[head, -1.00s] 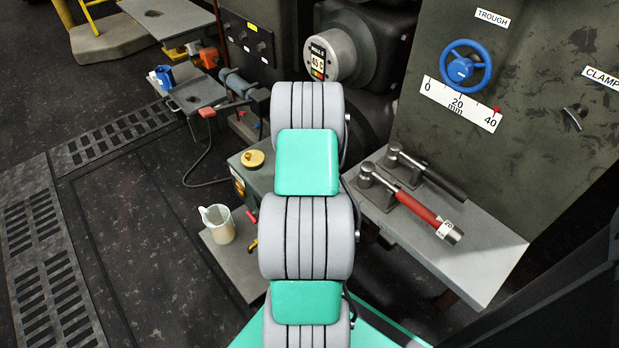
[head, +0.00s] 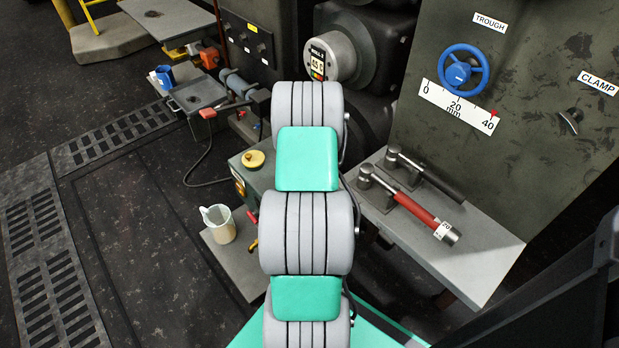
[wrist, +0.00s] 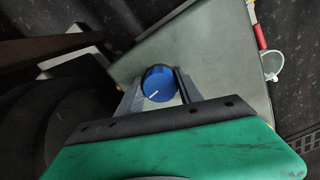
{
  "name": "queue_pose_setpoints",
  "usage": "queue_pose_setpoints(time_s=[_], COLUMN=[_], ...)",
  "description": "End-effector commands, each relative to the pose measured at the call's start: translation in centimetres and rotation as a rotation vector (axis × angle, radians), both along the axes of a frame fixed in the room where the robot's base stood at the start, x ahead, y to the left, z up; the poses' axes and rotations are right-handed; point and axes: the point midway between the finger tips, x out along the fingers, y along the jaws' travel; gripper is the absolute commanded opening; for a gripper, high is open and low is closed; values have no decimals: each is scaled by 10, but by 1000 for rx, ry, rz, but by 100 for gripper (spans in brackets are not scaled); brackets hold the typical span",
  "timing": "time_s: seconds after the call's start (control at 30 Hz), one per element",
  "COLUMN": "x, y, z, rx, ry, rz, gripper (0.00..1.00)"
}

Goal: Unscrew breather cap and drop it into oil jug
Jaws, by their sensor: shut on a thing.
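My gripper (wrist: 160,84) is shut on a round blue cap (wrist: 160,90) with a white line across its top, seen in the wrist view. The cap is over the grey-green box top, and whether it is still seated or free of it cannot be told. In the head view my own arm hides the gripper and the blue cap. The oil jug (head: 219,224), a pale cup with a handle, stands upright on a low grey ledge left of my arm. It also shows in the wrist view (wrist: 273,66), at the upper right, apart from the gripper.
The green box (head: 248,180) carries a yellow cap (head: 253,159). A red-handled tool (head: 415,207) lies on the grey shelf (head: 470,245) at right. A blue handwheel (head: 463,67) is on the machine panel. The floor at left is clear.

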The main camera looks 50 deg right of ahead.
Motion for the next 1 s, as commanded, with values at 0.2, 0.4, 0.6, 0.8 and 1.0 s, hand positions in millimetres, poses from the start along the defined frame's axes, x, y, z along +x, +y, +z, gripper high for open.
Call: queue_pose_setpoints(time_s=[0.2,0.4,0.6,0.8,1.0], x=[0,0,0,0,0], y=[0,0,0,0,0], z=[1,0,1,0,1], rx=[0,0,0,0,0], ry=[0,0,1,1,1], rz=[145,190,290,380,453], gripper=[1,1,1,1,1])
